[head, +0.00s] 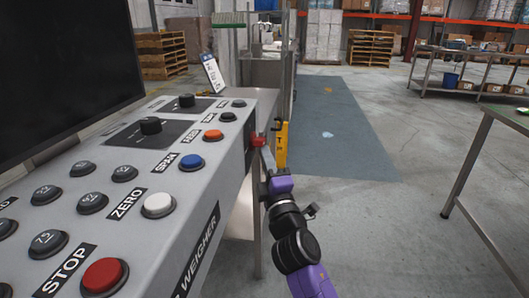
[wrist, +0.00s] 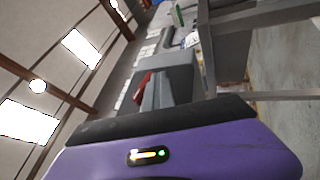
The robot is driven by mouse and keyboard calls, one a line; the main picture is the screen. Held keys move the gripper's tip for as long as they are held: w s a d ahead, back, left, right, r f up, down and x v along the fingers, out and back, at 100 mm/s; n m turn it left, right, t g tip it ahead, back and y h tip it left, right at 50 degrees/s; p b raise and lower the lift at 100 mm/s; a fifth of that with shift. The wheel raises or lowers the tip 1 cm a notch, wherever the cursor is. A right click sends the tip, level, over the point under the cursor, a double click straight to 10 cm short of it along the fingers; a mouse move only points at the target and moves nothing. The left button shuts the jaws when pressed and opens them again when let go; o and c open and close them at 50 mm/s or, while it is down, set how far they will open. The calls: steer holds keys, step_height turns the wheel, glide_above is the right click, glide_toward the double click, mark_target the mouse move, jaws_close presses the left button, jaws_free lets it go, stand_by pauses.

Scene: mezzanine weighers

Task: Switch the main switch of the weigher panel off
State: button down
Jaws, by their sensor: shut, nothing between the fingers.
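The weigher panel (head: 165,165) is a grey sloped console on the left of the head view, with "WEIGHER" lettering on its front. A red switch handle (head: 257,140) stands out from its right end, by a dark plate. Red also shows just beyond my fingers in the wrist view (wrist: 142,88). My gripper (head: 266,152) is shut and empty, its tips right at the red handle. I cannot tell whether they touch it. The fingers partly hide the handle, and its off or on marking cannot be read.
A yellow upright piece (head: 282,144) stands just right of my gripper. Coloured buttons, including a red STOP button (head: 105,276), cover the panel top. A dark screen (head: 65,65) rises behind. A table (head: 495,130) stands at the right; the floor between is clear.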

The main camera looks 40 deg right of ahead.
steer(key=shift+b, duration=0.35)
steer(key=shift+w+d+b, duration=0.2)
steer(key=shift+b, duration=0.85)
stand_by(1.7)
steer(key=shift+f, duration=0.1)
stand_by(0.6)
steer(key=s+a+f+b, duration=0.5)
steer(key=s+f+b, duration=0.1)
steer(key=s+f, duration=0.1)
steer(key=shift+s+f, duration=0.2)
steer(key=shift+s, duration=0.65)
